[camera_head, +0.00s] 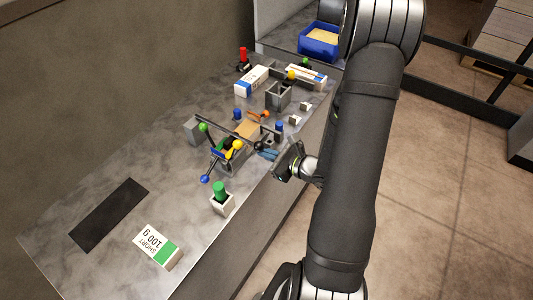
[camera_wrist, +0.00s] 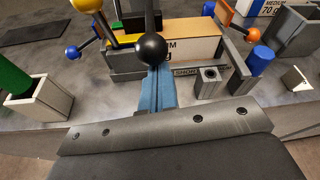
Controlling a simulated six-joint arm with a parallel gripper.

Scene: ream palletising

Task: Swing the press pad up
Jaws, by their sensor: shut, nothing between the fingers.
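A dark bar with a black ball knob at its end (camera_head: 258,145) reaches over the fixture on the worktop. In the wrist view the black ball (camera_wrist: 152,48) is large and close, with its bar running away behind it. The press pad itself is not clearly made out. My gripper (camera_head: 268,153) is at the front edge of the worktop, close to the ball. In the wrist view my blue fingers (camera_wrist: 158,88) are shut and empty, with their tips right at the ball. I cannot tell whether they touch it. A tan-and-white ream (camera_wrist: 190,48) lies beyond the ball.
Yellow, blue, green and orange knobs crowd the fixture. A green cylinder in a pale holder (camera_head: 222,198) stands nearer. A ream marked SHORT (camera_head: 157,246) and a black mat (camera_head: 110,214) lie at front left. A blue bin (camera_head: 320,42) stands at the back.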

